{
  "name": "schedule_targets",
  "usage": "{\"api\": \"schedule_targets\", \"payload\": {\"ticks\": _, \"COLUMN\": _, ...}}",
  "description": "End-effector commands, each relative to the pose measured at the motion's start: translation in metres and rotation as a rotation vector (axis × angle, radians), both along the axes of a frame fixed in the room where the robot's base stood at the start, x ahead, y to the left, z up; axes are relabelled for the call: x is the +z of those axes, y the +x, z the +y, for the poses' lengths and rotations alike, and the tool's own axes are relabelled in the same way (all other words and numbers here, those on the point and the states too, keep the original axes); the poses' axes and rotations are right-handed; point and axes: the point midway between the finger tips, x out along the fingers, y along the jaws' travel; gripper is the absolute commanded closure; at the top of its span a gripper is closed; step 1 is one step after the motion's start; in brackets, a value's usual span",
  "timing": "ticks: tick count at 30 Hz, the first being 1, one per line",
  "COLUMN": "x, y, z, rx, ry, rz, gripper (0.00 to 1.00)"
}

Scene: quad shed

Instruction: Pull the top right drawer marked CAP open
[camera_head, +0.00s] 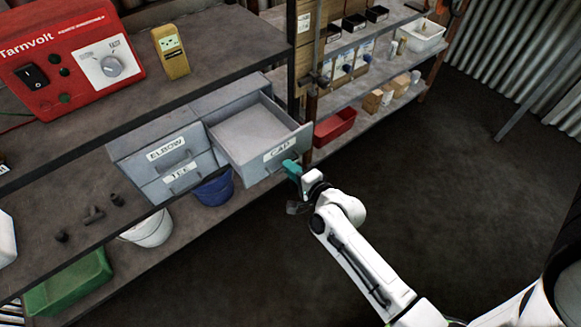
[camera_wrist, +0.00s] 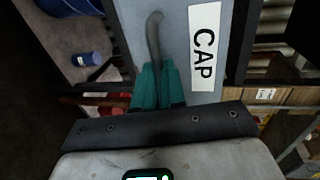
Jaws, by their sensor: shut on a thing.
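The grey drawer marked CAP (camera_head: 262,164) is the top right one of a small grey cabinet (camera_head: 183,120). It stands well out of the cabinet, and its inside looks empty. My gripper (camera_head: 291,167) is at the drawer's front, with teal fingers. In the wrist view the fingers (camera_wrist: 157,82) are shut on the drawer's grey handle (camera_wrist: 154,36), beside the white CAP label (camera_wrist: 204,45). The handle's lower end is hidden between the fingers. In the head view the fingers cover part of the handle.
Drawers marked ELBOW (camera_head: 172,149) and TEE (camera_head: 177,174) are shut on the left. A blue bucket (camera_head: 214,190) stands below. A red tray (camera_head: 334,127) is on the shelf to the right, near the open drawer and a dark post. The floor (camera_head: 430,185) in front is clear.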

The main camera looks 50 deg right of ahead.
Motion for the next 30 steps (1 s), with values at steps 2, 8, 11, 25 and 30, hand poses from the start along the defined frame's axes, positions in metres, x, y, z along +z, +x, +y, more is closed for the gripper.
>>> {"api": "schedule_targets", "payload": {"ticks": 2, "x": -0.001, "y": -0.001, "z": 0.000, "rx": 0.001, "ry": 0.001, "rz": 0.003, "gripper": 1.00}}
{"api": "schedule_targets", "payload": {"ticks": 8, "x": -0.001, "y": 0.000, "z": 0.000, "rx": 0.000, "ry": 0.001, "rz": 0.003, "gripper": 0.77}}
{"api": "schedule_targets", "payload": {"ticks": 11, "x": -0.001, "y": 0.000, "z": 0.000, "rx": 0.000, "ry": 0.001, "rz": 0.002, "gripper": 0.68}}
{"api": "schedule_targets", "payload": {"ticks": 25, "x": 0.002, "y": -0.016, "z": 0.004, "rx": 0.000, "ry": 0.001, "rz": 0.002, "gripper": 0.64}}
{"api": "schedule_targets", "payload": {"ticks": 30, "x": 0.008, "y": -0.045, "z": 0.013, "rx": 0.000, "ry": 0.001, "rz": 0.003, "gripper": 0.64}}
